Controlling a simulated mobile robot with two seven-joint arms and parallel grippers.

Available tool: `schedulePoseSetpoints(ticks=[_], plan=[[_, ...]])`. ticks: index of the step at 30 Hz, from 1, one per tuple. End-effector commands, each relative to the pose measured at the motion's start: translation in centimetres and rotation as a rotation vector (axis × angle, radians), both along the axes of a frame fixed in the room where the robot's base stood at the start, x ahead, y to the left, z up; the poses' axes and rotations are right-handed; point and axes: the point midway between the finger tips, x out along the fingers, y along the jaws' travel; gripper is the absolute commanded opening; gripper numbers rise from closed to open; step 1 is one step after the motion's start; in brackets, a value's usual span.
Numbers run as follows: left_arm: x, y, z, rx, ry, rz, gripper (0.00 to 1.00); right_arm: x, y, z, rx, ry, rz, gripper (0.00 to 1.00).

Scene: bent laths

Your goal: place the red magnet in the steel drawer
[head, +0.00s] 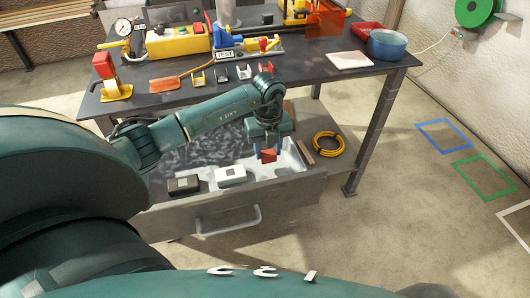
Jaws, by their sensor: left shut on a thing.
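The red magnet (268,156) is a small red block between the fingertips of my left gripper (267,153). The gripper points down and is shut on it. The steel drawer (262,209) is open below the bench top, with a light curved handle on its front. The gripper and magnet are over the right part of the drawer's inside; I cannot tell whether the magnet touches the bottom. My left arm hides part of the drawer's back. My right gripper is not in view.
A black box (184,185) and a white box (231,175) lie near the drawer's front. A yellow coil (328,144) lies to the right of the gripper. The bench top (310,70) above holds a gauge, tools, a red tray and a blue bowl.

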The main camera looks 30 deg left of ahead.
Motion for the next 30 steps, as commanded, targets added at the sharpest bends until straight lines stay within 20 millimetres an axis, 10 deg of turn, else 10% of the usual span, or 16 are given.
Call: schedulePoseSetpoints(ticks=[17, 18, 30], plan=[[0.0, 0.0, -3.6, 0.001, 0.000, 0.000, 0.14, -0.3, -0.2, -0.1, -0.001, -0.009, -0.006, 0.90], [0.0, 0.0, -3.7, 0.001, 0.000, 0.000, 0.41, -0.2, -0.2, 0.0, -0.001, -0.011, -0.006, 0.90], [0.0, 0.0, -3.6, 0.001, 0.001, 0.000, 0.62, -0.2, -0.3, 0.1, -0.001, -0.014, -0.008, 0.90]])
